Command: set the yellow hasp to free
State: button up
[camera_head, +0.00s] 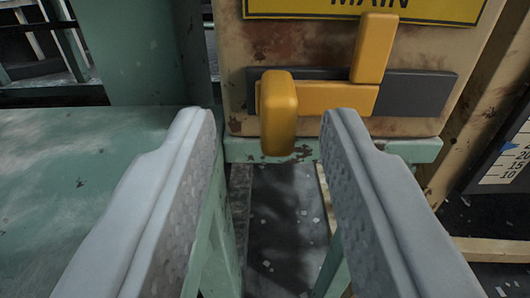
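The yellow hasp (320,98) is mounted on a dark grey plate (420,92) on a worn tan panel. A rounded yellow knob (279,112) stands out toward me at its left end. A yellow upright piece (373,48) rises, slightly tilted, near its right end. My gripper (268,120) is open, with its two grey fingers apart on either side of the view. The knob appears in the gap between the fingertips, nearer the middle than either finger. No contact shows. I cannot tell how far the knob is from the fingertips.
A yellow sign (370,8) reading "MAIN" is above the hasp. A green worn surface (70,190) fills the left, with a green post (145,55) behind it. A scale with numbers (510,160) and a blue pointer is at the right. Dark floor shows below.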

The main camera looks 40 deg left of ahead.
jog(key=v, duration=1.5)
jog(key=shift+r, duration=0.1)
jog(key=s+a+r+m+t+h, duration=0.1)
jog(key=s+r+h, duration=0.2)
jog(key=r, duration=0.6)
jog(key=s+a+r+m+t+h, duration=0.1)
jog(key=s+r+h, duration=0.2)
jog(key=r, duration=0.6)
jog(key=s+a+r+m+t+h, duration=0.1)
jog(key=s+r+t+h, duration=0.15)
jog(key=r, duration=0.55)
jog(key=s+a+r+m, duration=0.1)
jog(key=s+r, duration=0.3)
jog(key=s, duration=0.5)
jog(key=s+a+r+m+g+h, duration=0.1)
jog(key=s+a+r, duration=0.1)
jog(key=s, duration=0.7)
jog(key=s+a+r+m+h, duration=0.1)
jog(key=s+a+r+m, duration=0.1)
jog(key=s+r, duration=0.3)
jog(key=s, duration=0.4)
jog(key=shift+s+r+g, duration=0.25)
jog(key=shift+r+g, duration=0.1)
jog(key=shift+r, duration=0.05)
jog(key=shift+w, duration=0.1)
